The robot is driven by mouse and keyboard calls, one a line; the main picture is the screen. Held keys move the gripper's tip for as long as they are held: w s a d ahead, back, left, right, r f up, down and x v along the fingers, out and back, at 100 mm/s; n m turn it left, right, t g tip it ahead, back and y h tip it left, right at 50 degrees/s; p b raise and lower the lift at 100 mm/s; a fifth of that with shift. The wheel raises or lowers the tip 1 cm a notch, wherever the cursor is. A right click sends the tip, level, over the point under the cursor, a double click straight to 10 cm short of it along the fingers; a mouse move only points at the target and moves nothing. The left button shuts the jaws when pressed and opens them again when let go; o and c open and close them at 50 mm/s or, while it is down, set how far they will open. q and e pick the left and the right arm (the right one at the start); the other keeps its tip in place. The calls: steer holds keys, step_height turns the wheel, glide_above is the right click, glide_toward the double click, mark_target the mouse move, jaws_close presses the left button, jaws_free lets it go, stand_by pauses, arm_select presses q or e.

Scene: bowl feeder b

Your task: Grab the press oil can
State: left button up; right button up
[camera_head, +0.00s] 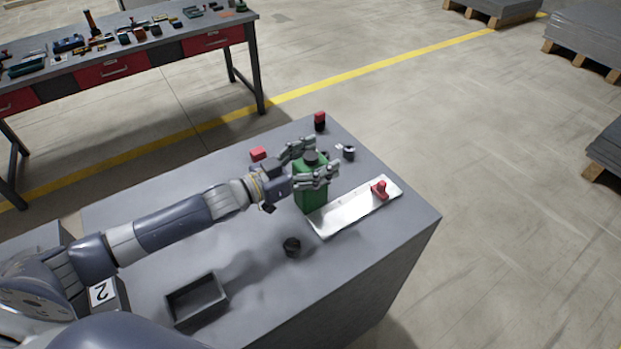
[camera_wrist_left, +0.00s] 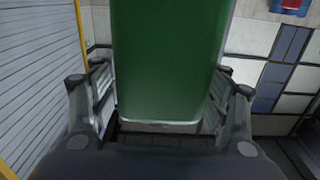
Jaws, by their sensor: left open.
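The press oil can (camera_head: 310,190) is a green can with a dark cap, standing upright on the grey table (camera_head: 250,310). My left gripper (camera_head: 312,164) reaches it from the left, with its fingers open on either side of the can's upper part. In the left wrist view the green can (camera_wrist_left: 170,60) fills the space between the two fingers (camera_wrist_left: 160,105), with small gaps visible beside it. I cannot tell whether any finger touches it. My right gripper is not in view.
A metal plate (camera_head: 335,216) with a red part (camera_head: 379,190) lies right of the can. A red block (camera_head: 258,154), a red-and-black piece (camera_head: 320,121), a dark round part (camera_head: 292,247) and an open tray (camera_head: 196,299) are around it. A tool-covered workbench (camera_head: 120,70) stands behind.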

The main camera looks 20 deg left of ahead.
arm_select(q)
steer(key=shift+x, duration=1.2)
steer(key=shift+s, duration=0.1)
jaws_close()
steer(key=shift+r, duration=0.1)
